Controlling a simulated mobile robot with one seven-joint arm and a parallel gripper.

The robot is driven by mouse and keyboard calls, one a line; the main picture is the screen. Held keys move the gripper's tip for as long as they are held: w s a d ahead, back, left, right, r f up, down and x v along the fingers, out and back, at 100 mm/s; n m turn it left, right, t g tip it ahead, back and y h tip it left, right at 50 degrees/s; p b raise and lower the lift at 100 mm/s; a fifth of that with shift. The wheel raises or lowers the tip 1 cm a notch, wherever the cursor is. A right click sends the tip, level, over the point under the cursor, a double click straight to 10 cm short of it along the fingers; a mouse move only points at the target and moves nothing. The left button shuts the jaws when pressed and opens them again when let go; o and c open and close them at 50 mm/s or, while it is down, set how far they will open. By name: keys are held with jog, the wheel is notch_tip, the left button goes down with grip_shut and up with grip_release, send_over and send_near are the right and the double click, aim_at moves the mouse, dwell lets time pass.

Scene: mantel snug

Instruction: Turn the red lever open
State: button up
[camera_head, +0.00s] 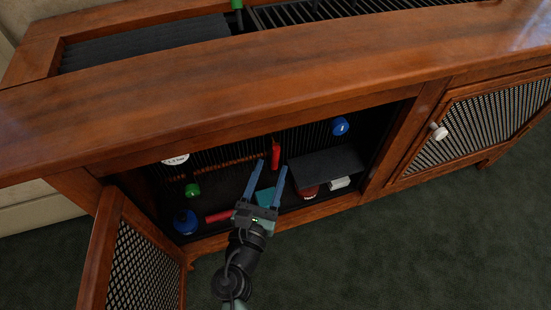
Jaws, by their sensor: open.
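A red lever (276,150) stands upright at the back of the open cabinet compartment, near its middle. My gripper (271,166) reaches into the compartment from the front. Its two blue fingers are spread apart with nothing held between them. In this view the fingertips lie just below the lever, one to each side of its lower end. I cannot tell the depth gap between fingertips and lever. A second red piece (218,215) lies low on the compartment floor, left of my gripper. A teal object (265,196) shows between the fingers, partly hidden.
The cabinet's left door (140,265) stands open; the right mesh door (475,125) is shut. Blue knobs (340,126) (185,222) and a green piece (193,190) are inside. The wooden top (250,85) overhangs.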

aim_at(274, 160)
jog(key=shift+b+x, duration=0.4)
jog(key=shift+x, duration=1.9)
jog(key=shift+c, duration=0.2)
grip_shut()
